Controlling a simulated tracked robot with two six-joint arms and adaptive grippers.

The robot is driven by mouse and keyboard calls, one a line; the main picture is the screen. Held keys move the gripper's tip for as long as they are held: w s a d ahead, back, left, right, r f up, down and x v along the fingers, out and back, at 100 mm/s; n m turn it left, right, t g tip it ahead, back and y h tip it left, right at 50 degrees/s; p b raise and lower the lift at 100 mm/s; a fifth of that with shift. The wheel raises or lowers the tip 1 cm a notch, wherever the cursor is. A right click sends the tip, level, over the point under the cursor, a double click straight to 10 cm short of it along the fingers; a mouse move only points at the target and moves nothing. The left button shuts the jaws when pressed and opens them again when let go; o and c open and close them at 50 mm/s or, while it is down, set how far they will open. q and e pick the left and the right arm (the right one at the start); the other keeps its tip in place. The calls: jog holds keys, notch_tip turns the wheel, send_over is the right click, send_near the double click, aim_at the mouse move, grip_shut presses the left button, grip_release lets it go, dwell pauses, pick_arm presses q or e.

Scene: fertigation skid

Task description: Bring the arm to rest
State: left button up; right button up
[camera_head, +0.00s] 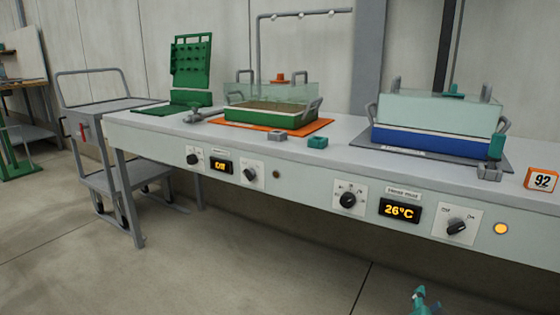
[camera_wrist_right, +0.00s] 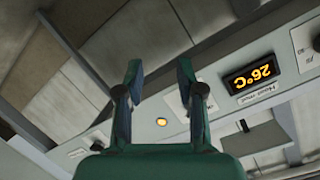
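My right gripper (camera_head: 422,302) shows only as a small green tip at the bottom edge of the head view, in front of and below the bench front. In the right wrist view its two dark fingers (camera_wrist_right: 160,75) are spread apart with nothing between them. It is clear of the bench panel, touching nothing that I can see. My left gripper is not in view.
The long grey bench (camera_head: 345,155) carries a green tray (camera_head: 270,113) and a blue tray (camera_head: 430,142) under clear covers. Its front has knobs, a 26°C display (camera_head: 399,210) and a lit amber lamp (camera_head: 501,228). A cart (camera_head: 110,180) stands left; the floor in front is clear.

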jog(key=s+a+f+n+g+y+p, duration=0.15)
jog(key=a+f, duration=0.25)
jog(key=f, duration=0.4)
jog(key=s+a+f+n+g+y, duration=0.2)
jog(key=s+a+f+n+y, duration=0.1)
jog(key=f, duration=0.4)
jog(key=s+a+f+n+g+y+p, duration=0.1)
jog(key=s+a+f+n+y, duration=0.2)
jog(key=f, duration=0.5)
jog(key=s+a+f+n+g+y, duration=0.3)
jog(key=s+a+f+g+y, duration=0.35)
jog(key=s+a, duration=0.7)
notch_tip(320, 180, up, 37)
jog(key=s+d+g+h+p, duration=0.1)
jog(key=s+p, duration=0.1)
jog(key=p, duration=3.6)
jog(key=shift+d+f+n+h, duration=0.15)
jog(key=shift+d+n+h, duration=0.2)
jog(key=shift+h, duration=0.05)
